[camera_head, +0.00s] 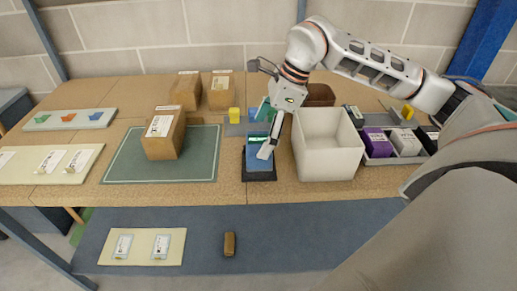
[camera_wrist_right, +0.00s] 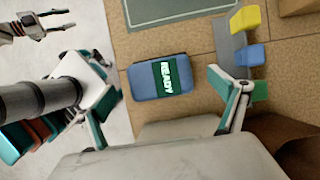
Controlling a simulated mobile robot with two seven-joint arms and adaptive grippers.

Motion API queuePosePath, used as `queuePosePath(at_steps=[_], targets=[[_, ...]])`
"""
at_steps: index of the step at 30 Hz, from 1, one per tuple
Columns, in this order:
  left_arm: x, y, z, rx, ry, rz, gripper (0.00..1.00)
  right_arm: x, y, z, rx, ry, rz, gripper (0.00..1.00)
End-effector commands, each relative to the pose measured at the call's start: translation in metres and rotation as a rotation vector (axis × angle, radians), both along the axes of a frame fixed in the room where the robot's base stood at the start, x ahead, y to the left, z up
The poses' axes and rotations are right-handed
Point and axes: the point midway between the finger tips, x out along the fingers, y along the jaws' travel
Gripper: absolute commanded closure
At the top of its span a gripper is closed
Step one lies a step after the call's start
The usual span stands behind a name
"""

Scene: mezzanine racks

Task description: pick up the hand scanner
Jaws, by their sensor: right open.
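The hand scanner (camera_head: 259,162) appears to be the blue device with a green screen, lying on a dark base at the table's front edge. In the right wrist view the blue scanner (camera_wrist_right: 150,84) lies flat, its green screen reading READY. My right gripper (camera_head: 265,108) is open and empty above the scanner, one finger nearer and one farther away; its near finger partly covers the scanner. In the wrist view its two teal-padded fingers (camera_wrist_right: 164,90) stand wide apart, either side of the scanner. What looks like my left gripper (camera_wrist_right: 60,20) shows with fingers apart, away from the scanner.
A white bin (camera_head: 328,165) stands just right of the scanner. A green mat (camera_head: 120,165) with a cardboard box (camera_head: 163,138) lies left. A brown block (camera_head: 229,243) lies on the lower front surface.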

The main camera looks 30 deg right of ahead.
Motion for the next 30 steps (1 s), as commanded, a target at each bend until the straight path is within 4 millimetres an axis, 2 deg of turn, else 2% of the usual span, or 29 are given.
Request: queuePosePath(at_steps=[6,9,18,19,24,30], targets=[[0.004,0.000,0.005,-0.002,-0.009,0.001,0.60,-0.002,0.004,-0.032,0.001,0.003,0.001,0.04],[0.006,-0.001,0.007,-0.003,-0.016,0.001,0.60,0.001,0.007,-0.042,0.002,0.001,0.001,0.04],[0.009,-0.002,0.011,-0.006,-0.024,0.002,0.60,0.002,0.009,-0.047,0.000,0.000,-0.001,0.04],[0.009,-0.002,0.011,-0.007,-0.024,0.003,0.60,0.002,0.009,-0.047,0.000,0.000,-0.001,0.07],[0.009,-0.002,0.011,-0.007,-0.023,0.002,0.60,0.002,0.009,-0.047,0.000,0.000,-0.001,0.51],[0.008,-0.002,0.009,-0.006,-0.020,0.002,0.60,0.002,0.009,-0.046,0.001,-0.001,0.000,0.53]])
